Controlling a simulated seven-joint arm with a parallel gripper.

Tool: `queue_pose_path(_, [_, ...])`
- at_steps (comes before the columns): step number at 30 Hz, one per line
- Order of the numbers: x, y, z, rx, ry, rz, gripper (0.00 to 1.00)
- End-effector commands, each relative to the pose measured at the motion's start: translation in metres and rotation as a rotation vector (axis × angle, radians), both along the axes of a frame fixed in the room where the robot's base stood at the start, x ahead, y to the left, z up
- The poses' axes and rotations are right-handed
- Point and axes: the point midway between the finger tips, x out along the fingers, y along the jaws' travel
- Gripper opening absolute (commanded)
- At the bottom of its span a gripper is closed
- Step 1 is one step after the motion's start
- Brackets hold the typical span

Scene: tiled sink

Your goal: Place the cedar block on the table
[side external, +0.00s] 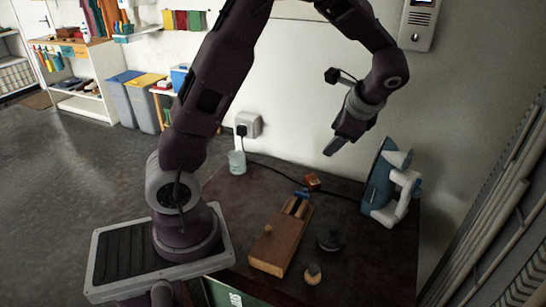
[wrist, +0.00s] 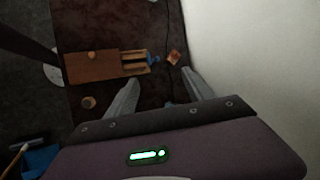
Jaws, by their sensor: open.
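A small reddish-brown block (side external: 312,181), which looks like the cedar block, rests on the dark table (side external: 360,275) near the back, beside a black cable. It also shows in the wrist view (wrist: 174,57), just beyond my fingertips. A long wooden box (side external: 274,247) lies in the middle of the table. Its far end is open and holds something blue (side external: 299,203). My gripper (side external: 335,147) hangs well above the back of the table, pointing down. In the wrist view my gripper (wrist: 160,76) has its fingers apart with nothing between them.
A dark round object (side external: 331,240) and a small wooden knob-like piece (side external: 313,274) stand right of the box. A blue and white device (side external: 388,187) stands at the table's right. A pale cup (side external: 237,162) stands at the back left, near the wall. The front right is clear.

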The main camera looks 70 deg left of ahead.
Motion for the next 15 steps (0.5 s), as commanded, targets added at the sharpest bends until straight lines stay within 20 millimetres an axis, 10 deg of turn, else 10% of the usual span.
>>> queue_pose_path(6, [-0.123,-0.083,0.087,-0.369,-0.392,0.276,0.61])
queue_pose_path(15, [-0.218,-0.147,0.092,-0.7,-0.65,0.483,0.61])
